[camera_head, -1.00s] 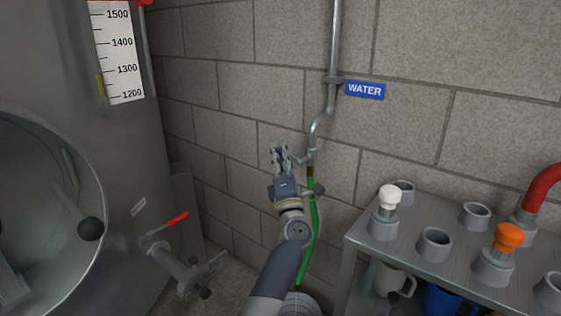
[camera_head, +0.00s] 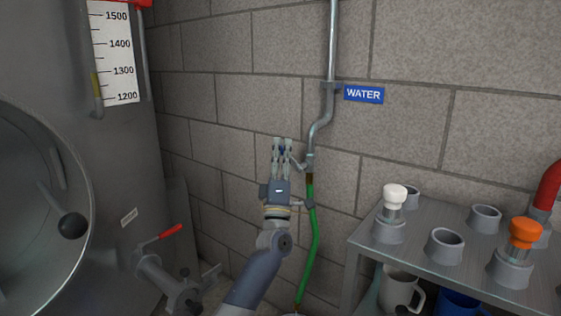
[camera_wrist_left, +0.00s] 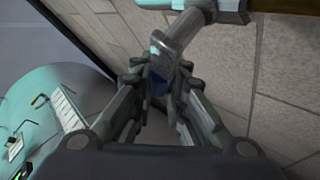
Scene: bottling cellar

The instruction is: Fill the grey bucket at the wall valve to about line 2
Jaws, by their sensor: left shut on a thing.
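The wall valve (camera_head: 308,162) sits on the grey pipe below the blue WATER sign (camera_head: 364,94). My left gripper (camera_head: 282,146) is shut on the valve handle, left of the pipe, fingers pointing up. In the left wrist view, a metal stem (camera_wrist_left: 180,40) runs from the pipe fitting to between the fingers, with a dark blue part (camera_wrist_left: 158,86) there. A green hose (camera_head: 315,230) hangs from the valve. At the bottom edge it meets a sliver of a pale round rim (camera_head: 293,314), perhaps the grey bucket; its inside and fill lines are hidden. My right gripper is out of view.
A steel tank (camera_head: 125,190) with a red-handled tap (camera_head: 165,236) stands at left. A metal shelf unit (camera_head: 405,262) at right holds grey cups and white and orange-topped pieces. A grey mug (camera_head: 398,288) and a blue vessel (camera_head: 458,302) are beneath its top.

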